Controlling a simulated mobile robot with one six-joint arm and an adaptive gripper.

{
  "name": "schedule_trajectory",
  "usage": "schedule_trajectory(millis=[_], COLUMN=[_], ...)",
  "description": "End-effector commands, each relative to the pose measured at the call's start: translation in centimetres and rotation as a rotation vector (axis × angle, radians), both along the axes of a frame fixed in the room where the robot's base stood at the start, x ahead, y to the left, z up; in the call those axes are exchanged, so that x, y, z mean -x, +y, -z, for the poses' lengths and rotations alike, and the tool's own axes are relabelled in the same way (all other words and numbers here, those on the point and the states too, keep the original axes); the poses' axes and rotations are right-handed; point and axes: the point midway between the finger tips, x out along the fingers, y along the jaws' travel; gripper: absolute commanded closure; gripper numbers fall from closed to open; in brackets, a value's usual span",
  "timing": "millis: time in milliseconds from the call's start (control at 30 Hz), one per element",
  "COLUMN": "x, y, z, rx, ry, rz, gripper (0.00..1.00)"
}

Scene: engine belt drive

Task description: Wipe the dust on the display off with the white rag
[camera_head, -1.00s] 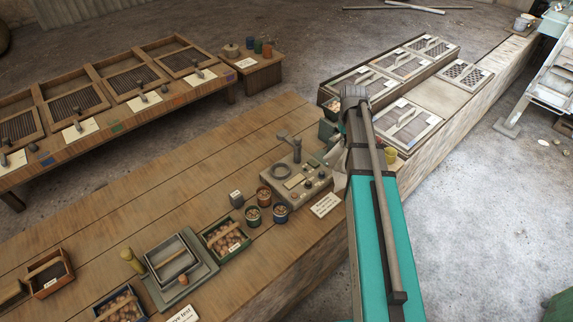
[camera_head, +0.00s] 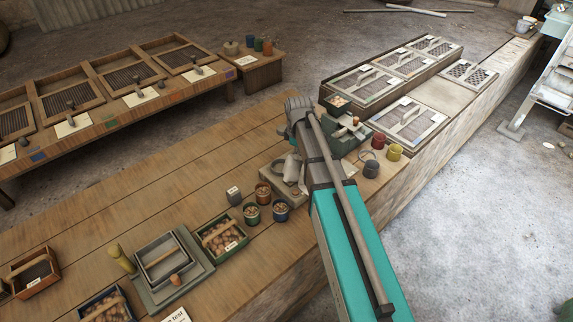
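Only the left edge of that box shows. The display on it is hidden behind my arm, so its dust cannot be seen. A pale, whitish patch (camera_head: 292,169) shows just left of my arm, over the box; it looks like the white rag, but it is small and partly covered. My gripper's fingers are hidden behind the arm, so their grip does not show.
Small cups of nuts (camera_head: 281,211) and a crate (camera_head: 222,236) stand left of the box. A grey-green device (camera_head: 347,136), a red cup (camera_head: 379,142) and a yellow cup (camera_head: 394,152) stand to the right. The bench's upper left is clear (camera_head: 165,190).

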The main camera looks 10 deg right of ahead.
Motion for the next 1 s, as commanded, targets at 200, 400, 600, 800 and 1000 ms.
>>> schedule_trajectory(millis=[200, 400, 600, 800, 1000], x=[0.2, 0.2, 0.2, 0.2, 0.2], y=[3.0, 3.8, 3.8, 3.8, 3.7], z=[1.6, 1.8, 1.8, 2.0, 3.5], rx=[0.000, 0.000, 0.000, 0.000, 0.000], ry=[0.000, 0.000, 0.000, 0.000, 0.000], rz=[-0.196, -0.257, -0.258, -0.256, -0.255], gripper=[1.00, 1.00, 1.00, 1.00, 1.00])
